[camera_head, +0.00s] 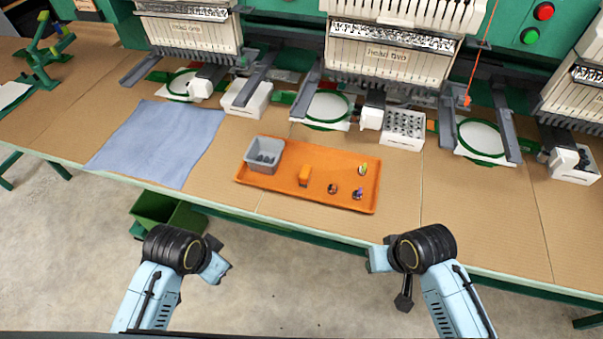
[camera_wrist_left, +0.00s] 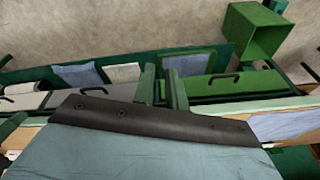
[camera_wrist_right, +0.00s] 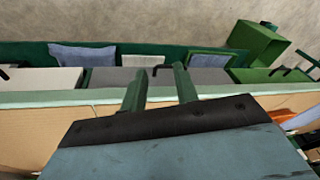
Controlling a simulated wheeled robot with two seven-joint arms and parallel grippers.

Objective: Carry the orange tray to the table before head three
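The orange tray (camera_head: 290,199) lies flat on the table, below the machine labelled head two (camera_head: 389,52). My left gripper (camera_head: 215,266) hangs in front of the table's edge, lower left of the tray. My right gripper (camera_head: 379,258) hangs in front of the edge, lower right of the tray. Both are clear of the tray. Gaps show between the fingers of the left gripper (camera_wrist_left: 161,88) and the right gripper (camera_wrist_right: 159,90); both are empty.
The table before the machine at right (camera_head: 582,88) has bare brown surface (camera_head: 490,215). A blue cloth (camera_head: 160,140) lies left of the tray. White boxes and green hoops line the back. A green bin (camera_head: 165,212) stands below the table's front.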

